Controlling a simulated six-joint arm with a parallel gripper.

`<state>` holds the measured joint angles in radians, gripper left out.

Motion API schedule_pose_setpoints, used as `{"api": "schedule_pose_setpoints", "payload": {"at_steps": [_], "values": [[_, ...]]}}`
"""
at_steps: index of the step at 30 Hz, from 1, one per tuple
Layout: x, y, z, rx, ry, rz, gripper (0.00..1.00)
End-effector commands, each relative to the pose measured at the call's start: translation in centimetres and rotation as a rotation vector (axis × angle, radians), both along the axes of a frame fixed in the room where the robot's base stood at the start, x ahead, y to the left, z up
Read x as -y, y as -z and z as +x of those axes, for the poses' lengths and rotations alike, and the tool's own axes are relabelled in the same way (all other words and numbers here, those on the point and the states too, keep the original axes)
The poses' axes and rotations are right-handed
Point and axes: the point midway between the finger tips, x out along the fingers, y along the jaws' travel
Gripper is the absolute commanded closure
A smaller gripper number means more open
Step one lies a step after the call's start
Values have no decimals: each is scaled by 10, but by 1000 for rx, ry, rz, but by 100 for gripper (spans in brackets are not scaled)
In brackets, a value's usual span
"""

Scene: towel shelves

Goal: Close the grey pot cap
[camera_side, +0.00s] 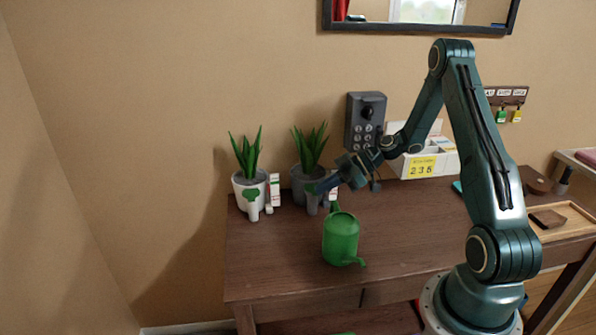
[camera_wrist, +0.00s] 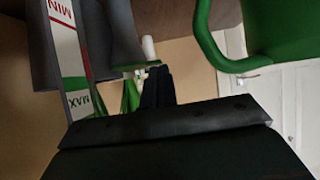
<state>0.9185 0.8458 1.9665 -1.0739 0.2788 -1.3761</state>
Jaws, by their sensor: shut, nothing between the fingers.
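The grey pot (camera_side: 299,185) holds a leafy plant and stands near the wall on the table. A grey spout on its front has a green cap (camera_side: 311,189). My gripper (camera_side: 323,185) is shut and empty, with its fingertips close beside this cap. In the wrist view, my shut dark fingers (camera_wrist: 158,88) point at a thin green piece (camera_wrist: 136,67), apparently the cap seen edge-on, with a small white pin near it. The grey pot (camera_wrist: 38,45) shows there with its MIN/MAX gauge (camera_wrist: 66,45). I cannot tell whether fingers and cap touch, or how far the cap is open.
A green watering can (camera_side: 341,238) stands in front of the grey pot; it also fills the upper right of the wrist view (camera_wrist: 275,30). A white pot (camera_side: 241,196) with a plant and green cap stands to the left. The front left of the table is clear.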

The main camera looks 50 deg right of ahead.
Motion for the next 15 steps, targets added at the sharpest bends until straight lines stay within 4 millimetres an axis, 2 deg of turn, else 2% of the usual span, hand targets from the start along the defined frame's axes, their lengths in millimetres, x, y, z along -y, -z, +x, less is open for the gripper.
{"api": "schedule_pose_setpoints", "payload": {"at_steps": [1, 15], "values": [[3, 20, -7, -60, 11, -14, 100], [2, 16, -7, -61, 9, -12, 100]]}}
